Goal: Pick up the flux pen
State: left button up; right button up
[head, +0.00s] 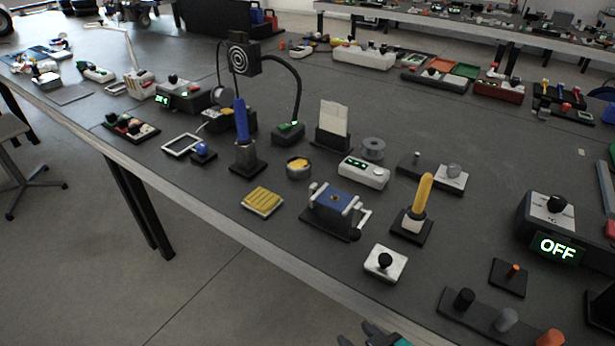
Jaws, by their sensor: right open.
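I cannot tell for certain which object is the flux pen. A yellow pen-like object (423,193) stands upright in a small holder on a black base (411,231), right of centre on the workbench. A blue-handled tool (241,119) stands upright in another black stand (248,166), further left. My right gripper (370,336) just enters at the bottom edge, in front of the bench. It is open, with most of it cut off. My left gripper is out of view.
Near the right gripper are a white box with a black knob (385,263) and a blue-topped fixture (332,202). A black box reading OFF (552,232) stands at the right. The bench's front edge (240,244) slopes down rightward. Bare bench lies around the yellow object's base.

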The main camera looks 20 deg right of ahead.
aim_at(416, 211)
jog(key=k+j+z, duration=0.15)
jog(key=z, duration=1.1)
jog(key=i, duration=0.2)
